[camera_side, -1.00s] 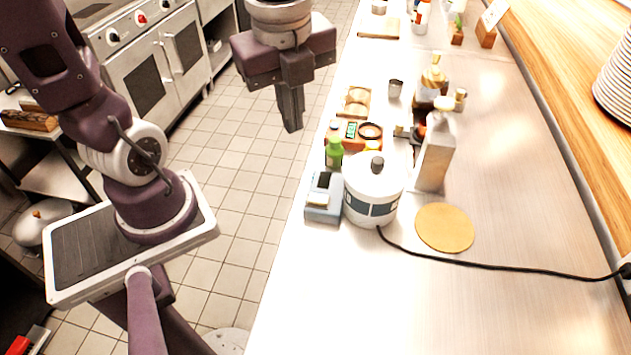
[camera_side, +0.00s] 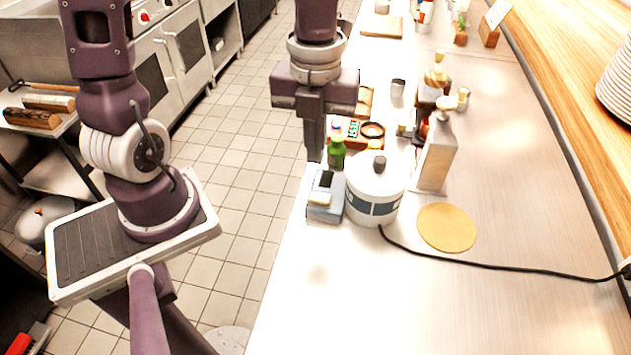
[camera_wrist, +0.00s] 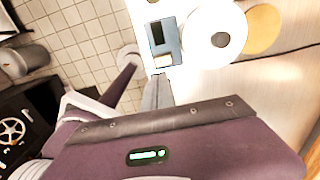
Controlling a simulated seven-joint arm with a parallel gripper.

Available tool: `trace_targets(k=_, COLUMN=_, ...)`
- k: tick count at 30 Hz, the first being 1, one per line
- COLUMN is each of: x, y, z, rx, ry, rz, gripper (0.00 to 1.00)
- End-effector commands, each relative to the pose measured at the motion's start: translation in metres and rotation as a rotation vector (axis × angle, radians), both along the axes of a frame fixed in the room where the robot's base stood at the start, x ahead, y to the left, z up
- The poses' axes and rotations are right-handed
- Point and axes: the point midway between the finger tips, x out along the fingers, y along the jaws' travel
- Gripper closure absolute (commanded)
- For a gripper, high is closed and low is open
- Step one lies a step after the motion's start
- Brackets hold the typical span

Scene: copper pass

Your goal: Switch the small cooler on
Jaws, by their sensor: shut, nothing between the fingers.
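A white round lidded appliance (camera_side: 373,198) with a dark knob and a dark band stands on the counter; it looks like the small cooler. It also shows in the wrist view (camera_wrist: 212,42). A pale blue switch box (camera_side: 325,211) sits against its left side, with a black rocker part and a pale part on top. The box also shows in the wrist view (camera_wrist: 172,57). My gripper (camera_side: 314,160) is shut and empty, pointing down above the counter's left edge near the far end of the box. In the wrist view, the fingertips (camera_wrist: 159,76) appear just below the box. Contact cannot be told.
A green bottle (camera_side: 336,154) stands close to the fingers, behind the box. A steel dispenser (camera_side: 435,160) and a round tan mat (camera_side: 446,227) are right of the appliance. A black cord (camera_side: 500,266) runs right across the counter. The near counter is clear.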

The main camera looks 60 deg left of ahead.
Motion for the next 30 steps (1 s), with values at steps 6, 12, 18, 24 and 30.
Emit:
trace_targets(k=6, x=-0.002, y=-0.001, z=-0.047, rx=-0.001, ry=0.006, rz=-0.005, gripper=1.0)
trace_targets(k=12, x=-0.001, y=0.0, z=-0.077, rx=0.001, ry=0.002, rz=-0.002, gripper=1.0)
trace_targets(k=18, x=0.0, y=0.0, z=-0.086, rx=0.001, ry=-0.001, rz=0.001, gripper=1.0)
trace_targets(k=24, x=0.0, y=0.0, z=-0.086, rx=0.001, ry=-0.001, rz=0.002, gripper=1.0)
trace_targets(k=30, x=-0.004, y=0.004, z=-0.096, rx=0.001, ry=0.004, rz=0.001, gripper=1.0)
